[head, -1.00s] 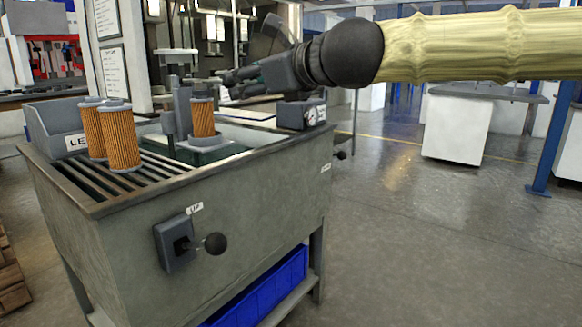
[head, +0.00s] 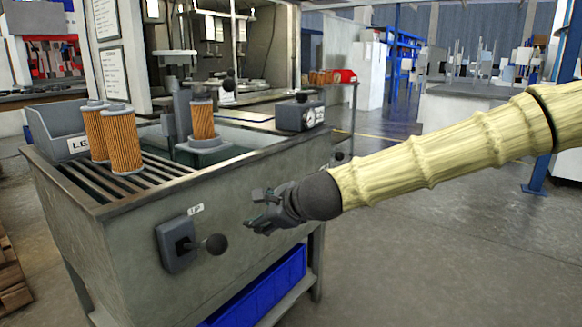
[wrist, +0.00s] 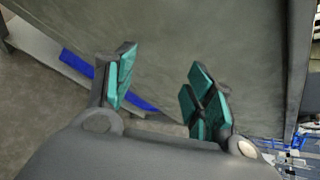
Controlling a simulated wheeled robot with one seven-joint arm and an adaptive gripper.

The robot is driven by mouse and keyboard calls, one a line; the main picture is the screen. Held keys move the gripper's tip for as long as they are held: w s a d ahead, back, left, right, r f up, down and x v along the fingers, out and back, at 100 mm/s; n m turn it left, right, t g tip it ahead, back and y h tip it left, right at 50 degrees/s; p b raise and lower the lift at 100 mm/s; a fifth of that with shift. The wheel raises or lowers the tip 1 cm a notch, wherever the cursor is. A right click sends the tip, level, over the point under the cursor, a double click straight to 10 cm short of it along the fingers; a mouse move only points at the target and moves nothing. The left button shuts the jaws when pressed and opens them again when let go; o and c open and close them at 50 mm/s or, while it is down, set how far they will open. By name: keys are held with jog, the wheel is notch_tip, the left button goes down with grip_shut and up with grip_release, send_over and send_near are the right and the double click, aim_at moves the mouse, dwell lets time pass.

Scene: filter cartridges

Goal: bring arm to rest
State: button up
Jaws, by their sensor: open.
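My gripper (head: 262,212) is in front of the grey tank's front wall, to the right of the black-knobbed lever (head: 214,244) marked UP. In the wrist view my gripper (wrist: 158,95) has its two green-padded fingers spread apart with nothing between them. My arm in its pale yellow sleeve reaches in from the right. Orange pleated filter cartridges (head: 121,140) stand upright on the slatted rack at the tank's left. Another cartridge (head: 203,118) stands upright in a grey round holder (head: 204,146) over the tank.
The grey tank (head: 120,240) fills the left and centre. A labelled grey bin (head: 52,128) and a gauge box (head: 300,114) sit on its rim. A blue bin (head: 262,292) is on the shelf below. Open floor lies to the right.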

jog(key=s+d+f+n+g+h+p, duration=0.1)
jog(key=s+d+f+n, duration=0.25)
jog(key=f, duration=0.85)
jog(key=s+d+f+n+g+h, duration=0.25)
jog(key=s+f, duration=0.25)
jog(key=f, duration=0.7)
jog(key=s+d+f+n+g+h+p, duration=0.15)
jog(key=s+d+f, duration=0.25)
jog(key=f, duration=0.7)
jog(key=s+d+f+n+g, duration=0.1)
jog(key=s+d+f+n, duration=0.25)
jog(key=s+f, duration=0.3)
jog(key=s+d+f+n, duration=0.2)
jog(key=s+d+f, duration=0.3)
jog(key=s, duration=0.2)
jog(key=s+d+f+n+g+h+p, duration=0.1)
jog(key=s+d+f+n+g, duration=0.15)
jog(key=s+d, duration=0.4)
jog(key=s+d+f+n+g+h+p, duration=0.1)
jog(key=s+d+f+n, duration=0.25)
jog(key=s, duration=0.65)
notch_tip(320, 180, up, 39)
jog(key=p, duration=3.7)
jog(key=shift+d+f+n+p, duration=0.2)
jog(key=shift+d+n+p, duration=0.1)
jog(key=shift+d, duration=0.05)
